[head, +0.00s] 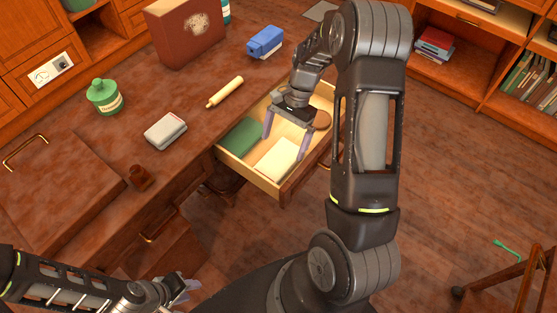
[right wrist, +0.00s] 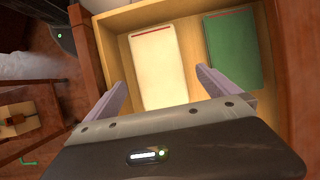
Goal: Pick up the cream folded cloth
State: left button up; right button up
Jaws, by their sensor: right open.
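The cream folded cloth (head: 279,158) lies flat in an open drawer (head: 232,163), beside a green folded item (head: 241,137). In the right wrist view the cream cloth (right wrist: 158,66) shows between and beyond the fingertips, with the green item (right wrist: 232,50) to its right. My right gripper (head: 287,144) is open and empty, pointing down over the drawer; it also shows in the right wrist view (right wrist: 157,84). I cannot tell how high its fingers are above the cloth. My left gripper (head: 182,290) is low at the left, away from the drawer; its jaw state is unclear.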

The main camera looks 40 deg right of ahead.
aim_at(279, 159)
jog(key=shift+x, duration=2.6)
jog(key=shift+s, duration=0.1)
jog(key=shift+c, duration=0.6)
jog(key=c, duration=1.2)
jog(key=shift+o, duration=0.2)
jog(key=shift+r, duration=0.15)
notch_tip(279, 159, up, 10)
jog(key=shift+p, duration=0.35)
